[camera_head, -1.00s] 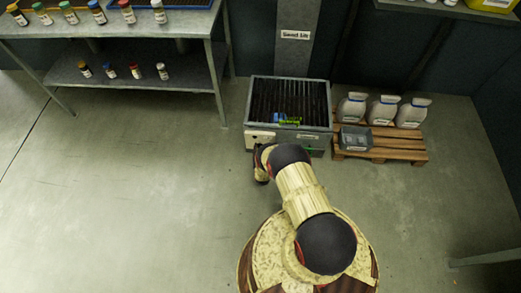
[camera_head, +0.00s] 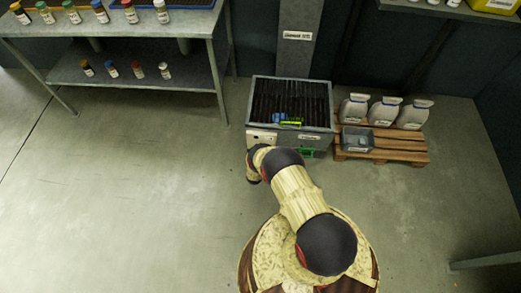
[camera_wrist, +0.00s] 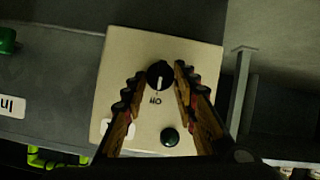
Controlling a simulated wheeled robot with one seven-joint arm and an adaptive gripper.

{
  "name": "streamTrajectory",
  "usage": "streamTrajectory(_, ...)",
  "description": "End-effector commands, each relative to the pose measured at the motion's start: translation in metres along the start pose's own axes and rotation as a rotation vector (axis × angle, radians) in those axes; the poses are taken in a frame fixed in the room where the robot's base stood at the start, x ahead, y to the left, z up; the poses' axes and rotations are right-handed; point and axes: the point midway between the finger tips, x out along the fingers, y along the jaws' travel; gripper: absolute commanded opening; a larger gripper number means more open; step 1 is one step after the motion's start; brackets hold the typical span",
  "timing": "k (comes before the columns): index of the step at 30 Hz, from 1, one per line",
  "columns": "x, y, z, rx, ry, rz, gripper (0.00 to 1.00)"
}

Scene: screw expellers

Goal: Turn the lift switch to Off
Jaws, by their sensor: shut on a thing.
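The lift switch is a round black knob (camera_wrist: 159,75) with a white pointer line, on a cream control panel (camera_wrist: 130,60) in the wrist view. The line lies on the knob's side nearer the "Off" label, which appears upside down just below it. My gripper (camera_wrist: 160,72) has one ridged finger on each side of the knob and is shut on it. In the head view, the panel (camera_head: 261,136) sits on the front left of the grey lift box (camera_head: 328,104); my arm hides the fingers there.
A dark green button (camera_wrist: 169,137) is lower on the panel. A green part (camera_head: 307,153) is at the box's front. A pallet (camera_head: 405,155) with white jugs and a grey bin (camera_head: 357,139) stands right. A metal table (camera_head: 190,25) is at left; floor between is clear.

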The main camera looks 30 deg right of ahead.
Motion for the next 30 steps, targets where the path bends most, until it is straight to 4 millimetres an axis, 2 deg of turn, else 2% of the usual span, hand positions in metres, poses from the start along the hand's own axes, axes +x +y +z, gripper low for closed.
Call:
streamTrajectory(4,0.0,0.0,0.0,-0.001,0.0,-0.001,0.03)
streamTrajectory(5,0.0,0.0,0.0,-0.001,0.0,-0.001,0.3)
streamTrajectory(14,0.0,0.0,0.0,0.0,0.001,0.0,0.47)
streamTrajectory(24,-0.002,0.0,0.0,0.0,0.0,-0.001,0.47)
streamTrajectory(30,-0.019,-0.001,-0.001,-0.001,-0.001,-0.001,0.47)
